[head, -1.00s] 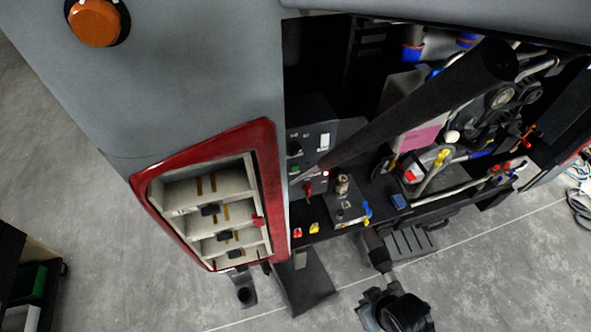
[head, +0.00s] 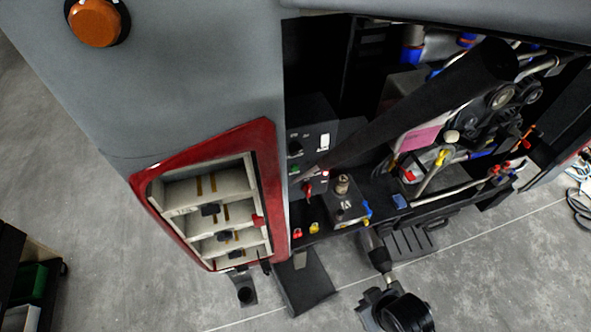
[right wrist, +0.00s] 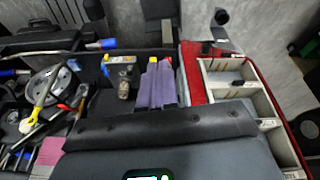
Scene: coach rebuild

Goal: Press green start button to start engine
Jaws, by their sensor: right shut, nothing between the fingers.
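The small green button (head: 294,168) is on the dark control panel (head: 312,132) inside the open engine bay, left of a small red light (head: 325,173). A red key-like switch (head: 308,188) is just below it. In the right wrist view my right gripper (right wrist: 160,65) shows two grey-purple fingers side by side, shut with nothing between them. They appear in front of the bay's lower ledge. The green button cannot be made out in the right wrist view. I cannot make out my right fingertips in the head view. My left gripper is not in view.
A box with a metal cap (head: 342,184) and engine hoses are to the right. Grey floor (head: 175,295) is open in front.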

